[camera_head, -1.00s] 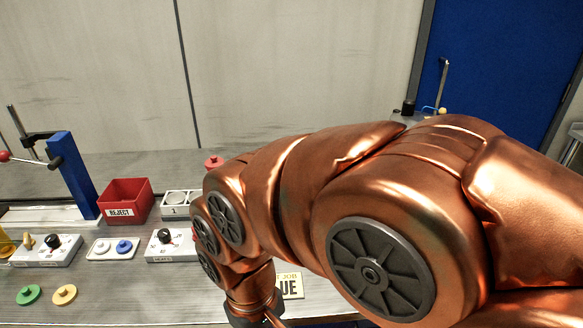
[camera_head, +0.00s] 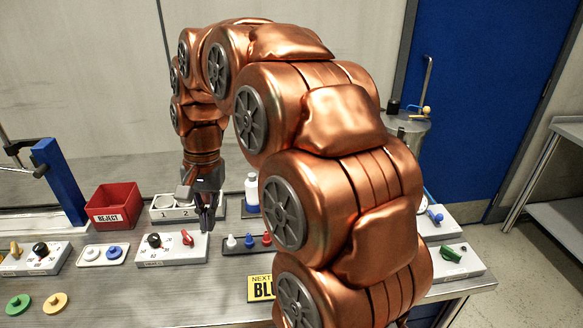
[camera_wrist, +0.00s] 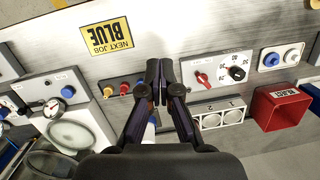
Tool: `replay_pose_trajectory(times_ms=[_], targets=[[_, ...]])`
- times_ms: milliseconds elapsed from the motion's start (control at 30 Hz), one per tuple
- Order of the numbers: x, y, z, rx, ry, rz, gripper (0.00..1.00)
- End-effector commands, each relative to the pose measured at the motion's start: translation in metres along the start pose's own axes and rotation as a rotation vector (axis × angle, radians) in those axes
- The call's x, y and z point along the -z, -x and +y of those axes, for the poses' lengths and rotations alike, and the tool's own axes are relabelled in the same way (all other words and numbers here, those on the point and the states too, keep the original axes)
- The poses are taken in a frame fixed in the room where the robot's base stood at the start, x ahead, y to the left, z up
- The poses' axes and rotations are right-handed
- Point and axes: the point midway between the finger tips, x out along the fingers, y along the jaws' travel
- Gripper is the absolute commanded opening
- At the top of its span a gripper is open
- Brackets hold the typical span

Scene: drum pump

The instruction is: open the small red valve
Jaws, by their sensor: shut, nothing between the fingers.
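A small red valve-like knob (camera_head: 187,238) sits on a pale panel, right of a black dial (camera_head: 154,240). The red knob also shows in the wrist view (camera_wrist: 201,79), with the panel (camera_wrist: 219,88) around it. My gripper (camera_head: 206,228) points down, close to the right edge of the panel in the head view. In the wrist view my gripper (camera_wrist: 159,70) has its fingertips together and empty. They appear to the left of the red knob, apart from it; their height above the table is hard to tell.
A dark rack with white, blue and red pegs (camera_head: 267,239) stands just right of the gripper. Behind are a two-ring holder (camera_head: 173,212) and a red REJECT bin (camera_head: 115,206). A yellow sign (camera_head: 261,288) lies in front.

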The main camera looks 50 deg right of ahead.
Motion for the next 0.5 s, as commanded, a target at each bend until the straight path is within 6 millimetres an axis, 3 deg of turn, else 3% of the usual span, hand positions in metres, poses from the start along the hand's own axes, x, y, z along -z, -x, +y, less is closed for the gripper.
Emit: replay_pose_trajectory(times_ms=[33, 267, 500], targets=[[0.017, 0.005, -0.003, 0.011, -0.055, -0.002, 0.00], [0.089, 0.026, -0.004, 0.063, -0.321, -0.004, 0.00], [0.165, 0.041, 0.013, 0.116, -0.605, -0.008, 0.00]])
